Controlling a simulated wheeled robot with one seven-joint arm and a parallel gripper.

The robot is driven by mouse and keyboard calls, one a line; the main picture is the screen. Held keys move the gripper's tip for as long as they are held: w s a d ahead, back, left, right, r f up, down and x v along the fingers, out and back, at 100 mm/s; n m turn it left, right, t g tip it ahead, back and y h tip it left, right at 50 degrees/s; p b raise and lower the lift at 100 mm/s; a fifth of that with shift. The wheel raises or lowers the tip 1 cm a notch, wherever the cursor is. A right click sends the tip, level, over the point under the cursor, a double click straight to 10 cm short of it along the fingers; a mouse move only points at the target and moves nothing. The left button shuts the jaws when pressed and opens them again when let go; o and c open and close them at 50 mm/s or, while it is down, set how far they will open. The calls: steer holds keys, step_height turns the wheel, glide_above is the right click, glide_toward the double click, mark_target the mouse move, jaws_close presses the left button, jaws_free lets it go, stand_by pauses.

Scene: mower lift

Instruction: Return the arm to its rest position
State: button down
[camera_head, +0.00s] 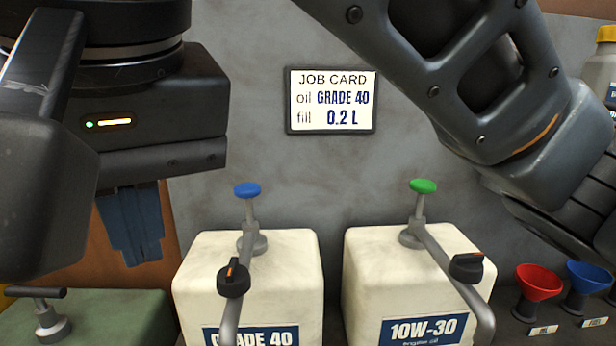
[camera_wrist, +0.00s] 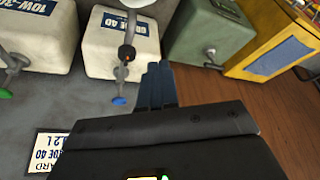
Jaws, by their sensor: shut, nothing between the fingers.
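My arm fills the upper left and the upper right of the head view. My gripper (camera_head: 141,258) points down at the left of that view, with its dark blue fingers together and nothing between them. It hangs above the green container and left of the GRADE 40 container. In the wrist view my gripper (camera_wrist: 161,65) shows as shut blue fingers beside the white GRADE 40 container. The fingertips appear apart from everything around them.
The GRADE 40 container (camera_head: 260,295) has a blue-topped pump; the 10W-30 container (camera_head: 395,290) has a green-topped one. A green container (camera_head: 110,315) stands left. A job card (camera_head: 331,101) hangs behind. Red (camera_head: 538,282) and blue (camera_head: 588,277) funnels stand right. A yellow box (camera_wrist: 285,45) shows too.

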steer(key=a+f+g+y, duration=0.2)
steer(key=a+f+y, duration=0.4)
steer(key=y, duration=0.4)
steer(key=w+d+f+m+t, duration=0.1)
steer(key=d+f+m+t, duration=0.2)
steer(key=d+f, duration=0.1)
steer(key=w+d+f+m+t, duration=0.1)
steer(key=d+f+m+t, duration=0.2)
steer(key=d+f+t, duration=0.1)
steer(key=w+d+f+m+t+b, duration=0.1)
steer(key=w+d+f+m+t, duration=0.1)
steer(key=d+f+m+t, duration=0.2)
steer(key=shift+w+f+h, duration=0.1)
steer(key=shift+f+h, duration=0.2)
steer(key=shift+f, duration=0.35)
steer(key=s+d+f+m+t+h, duration=0.1)
steer(key=s+d+f+h, duration=0.4)
steer(key=s+d+f, duration=0.3)
steer(key=s+d+f+t+h, duration=0.2)
steer(key=s+d+f+h, duration=0.4)
steer(key=d, duration=0.4)
steer(key=s+d+r+n, duration=0.1)
steer(key=s+d+n, duration=0.1)
steer(key=s+d, duration=0.2)
steer(key=s+d+r+n+g+h, duration=0.1)
steer(key=s+d, duration=0.3)
steer(key=s, duration=0.5)
steer(key=shift+s+n, duration=0.35)
steer(key=shift+n, duration=0.35)
